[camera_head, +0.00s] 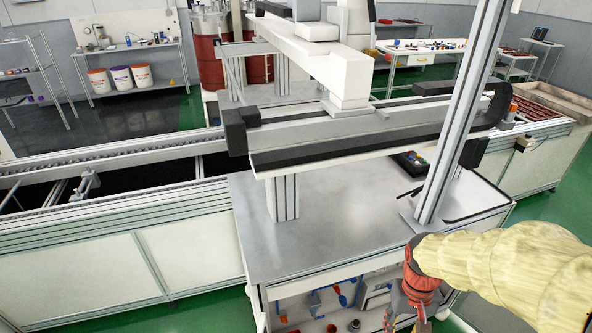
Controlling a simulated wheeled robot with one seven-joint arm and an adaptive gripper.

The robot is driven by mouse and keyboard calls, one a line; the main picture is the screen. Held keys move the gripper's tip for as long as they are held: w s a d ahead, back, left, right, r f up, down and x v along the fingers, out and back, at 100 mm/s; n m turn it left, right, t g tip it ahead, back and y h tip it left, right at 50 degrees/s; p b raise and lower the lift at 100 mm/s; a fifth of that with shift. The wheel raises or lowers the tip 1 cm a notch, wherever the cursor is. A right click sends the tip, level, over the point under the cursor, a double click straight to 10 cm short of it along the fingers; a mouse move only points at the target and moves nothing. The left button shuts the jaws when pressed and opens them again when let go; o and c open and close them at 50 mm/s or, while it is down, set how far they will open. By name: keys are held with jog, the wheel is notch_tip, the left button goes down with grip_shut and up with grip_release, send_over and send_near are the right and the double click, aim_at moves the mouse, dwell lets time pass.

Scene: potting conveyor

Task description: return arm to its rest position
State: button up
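My arm (515,262) comes in from the right edge, wrapped in a pale yellow cover. It ends in an orange-red wrist part (421,285). My gripper (408,315) hangs below it at the bottom of the view, in front of the workbench's lower shelf. Its fingers are small, dark and partly cut off by the lower edge, so I cannot tell whether they are open or shut. I see no object clearly held in it.
A metal workbench (330,225) stands just beyond my arm, with an upright aluminium post (460,120) and a gantry beam (370,125) over it. Its lower shelf holds several tools. A conveyor (110,215) runs behind. Green floor (210,312) is free at lower left.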

jog(key=s+a+r+t+p, duration=0.1)
jog(key=s+a+r+t, duration=0.1)
jog(key=r, duration=0.9)
jog(key=s+a+r+n+t+p, duration=0.1)
jog(key=s+a+r+t, duration=0.2)
jog(key=r, duration=0.8)
jog(key=shift+s+a+r+t+p, duration=0.15)
jog(key=shift+s+a+t+p, duration=0.2)
jog(key=shift+a+t, duration=0.4)
